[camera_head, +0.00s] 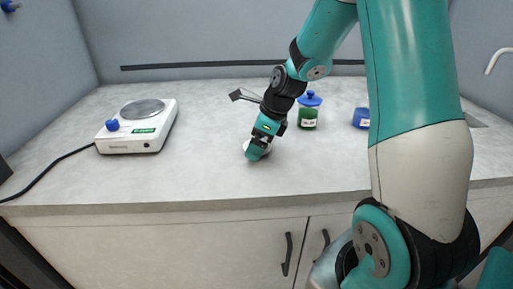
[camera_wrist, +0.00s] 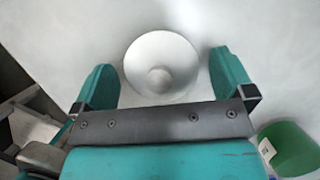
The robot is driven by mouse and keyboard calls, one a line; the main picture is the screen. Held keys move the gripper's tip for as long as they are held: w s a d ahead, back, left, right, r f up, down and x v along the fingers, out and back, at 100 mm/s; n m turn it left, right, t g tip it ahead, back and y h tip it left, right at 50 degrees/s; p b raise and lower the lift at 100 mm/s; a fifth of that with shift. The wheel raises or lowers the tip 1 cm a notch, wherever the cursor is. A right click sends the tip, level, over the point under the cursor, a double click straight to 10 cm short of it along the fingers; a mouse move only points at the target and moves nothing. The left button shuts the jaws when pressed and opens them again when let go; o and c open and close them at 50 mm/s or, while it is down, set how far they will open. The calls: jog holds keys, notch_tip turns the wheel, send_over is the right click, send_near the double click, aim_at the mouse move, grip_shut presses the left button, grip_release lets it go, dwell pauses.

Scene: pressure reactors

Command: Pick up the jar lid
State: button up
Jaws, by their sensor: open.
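A pale, round, shallow lid with a small central knob (camera_wrist: 160,52) lies on the counter in the wrist view. In the head view it is mostly hidden behind my gripper, with a pale edge (camera_head: 246,146) showing. My gripper (camera_head: 256,152) is low over the counter, pointing down. In the wrist view its two teal fingers (camera_wrist: 164,68) are spread open, one on each side of the lid, with visible gaps. Nothing is held. I cannot tell the exact height of the fingertips above the counter.
A jar with green contents and a blue top (camera_head: 309,112) stands just right of my gripper. A blue container (camera_head: 361,118) is farther right. A white hot plate (camera_head: 138,128) with a black cord stands at left. The counter (camera_head: 205,165) between hot plate and gripper is clear.

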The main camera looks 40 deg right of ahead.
jog(key=c, duration=0.8)
